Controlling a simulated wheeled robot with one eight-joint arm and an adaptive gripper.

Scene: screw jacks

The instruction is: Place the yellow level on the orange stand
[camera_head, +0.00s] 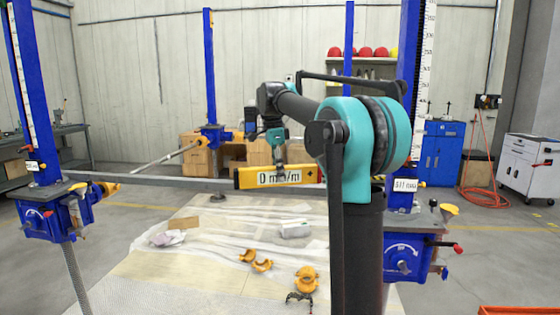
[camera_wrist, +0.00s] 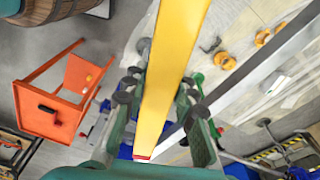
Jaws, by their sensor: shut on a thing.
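The yellow level (camera_head: 278,177) is held up in the air near the middle of the head view, roughly horizontal, with its label facing the camera. My gripper (camera_head: 277,162) is shut on it from above. In the wrist view the level (camera_wrist: 172,70) runs as a long yellow bar between the fingers of my gripper (camera_wrist: 158,88). An orange stand (camera_wrist: 75,78) shows at the left of the wrist view, apart from the level, with a small dark item on it. In the head view only an orange edge (camera_head: 518,311) shows at the bottom right; I cannot tell if it is the same stand.
Blue screw jacks stand at left (camera_head: 45,222) and right (camera_head: 405,259), with a grey beam (camera_head: 140,181) behind the level. Orange clamp pieces (camera_head: 306,279) lie on the plastic-covered floor. A wooden barrel (camera_wrist: 50,10) is at the wrist view's top left. A white cabinet (camera_head: 528,168) stands far right.

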